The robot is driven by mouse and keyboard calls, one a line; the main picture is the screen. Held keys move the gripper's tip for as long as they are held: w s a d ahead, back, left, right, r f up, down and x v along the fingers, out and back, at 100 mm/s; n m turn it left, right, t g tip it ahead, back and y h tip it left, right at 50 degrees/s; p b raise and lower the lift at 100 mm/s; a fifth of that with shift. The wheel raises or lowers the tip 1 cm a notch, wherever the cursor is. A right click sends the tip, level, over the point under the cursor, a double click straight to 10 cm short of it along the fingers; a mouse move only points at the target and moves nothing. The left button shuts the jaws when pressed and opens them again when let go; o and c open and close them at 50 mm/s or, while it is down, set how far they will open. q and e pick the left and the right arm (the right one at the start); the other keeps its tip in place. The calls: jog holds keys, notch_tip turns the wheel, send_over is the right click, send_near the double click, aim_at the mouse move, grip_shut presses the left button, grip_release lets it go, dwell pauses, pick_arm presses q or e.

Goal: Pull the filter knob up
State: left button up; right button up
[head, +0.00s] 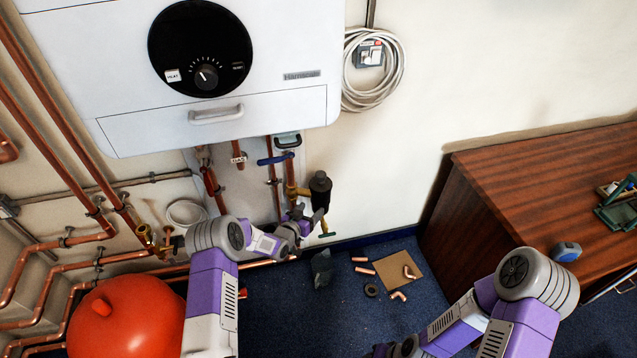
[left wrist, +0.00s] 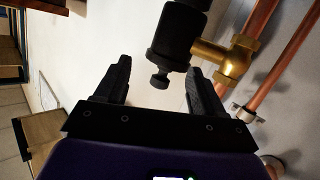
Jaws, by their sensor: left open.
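The black filter (head: 321,192) hangs below the white boiler, beside a brass fitting on a copper pipe. In the left wrist view the filter body (left wrist: 182,40) is joined to a brass tee (left wrist: 222,58). Its small black knob (left wrist: 160,79) sticks out at the end of the body. My left gripper (head: 304,220) is just below the filter. In the left wrist view my left gripper (left wrist: 160,67) is open, with the knob showing between its two fingers and a gap on each side. In the head view I cannot make out the knob. My right gripper is out of view.
Copper pipes (head: 276,190) and a blue lever (head: 276,158) are close beside the filter. The boiler (head: 220,130) is above. A red tank (head: 130,318) stands at lower left. Copper elbows lie by a cardboard piece (head: 392,283) on the floor. A wooden desk (head: 520,190) stands right.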

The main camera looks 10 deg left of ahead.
aim_at(318, 179)
pick_arm(q)
jog(key=w+r+t+b, duration=0.1)
jog(key=w, duration=0.2)
jog(key=w+r+m+h+b, duration=0.1)
jog(key=w+r, duration=0.1)
jog(key=w, duration=0.1)
jog(key=w+r+m+t+b, duration=0.1)
jog(key=w, duration=0.3)
jog(key=shift+d+r+t+h, duration=0.15)
jog(key=shift+r+t+h, duration=0.1)
jog(key=shift+t+h, duration=0.05)
jog(key=shift+b+x, duration=0.7)
jog(key=shift+x, duration=0.3)
jog(key=shift+r, duration=0.15)
jog(key=shift+c, duration=0.3)
grip_shut()
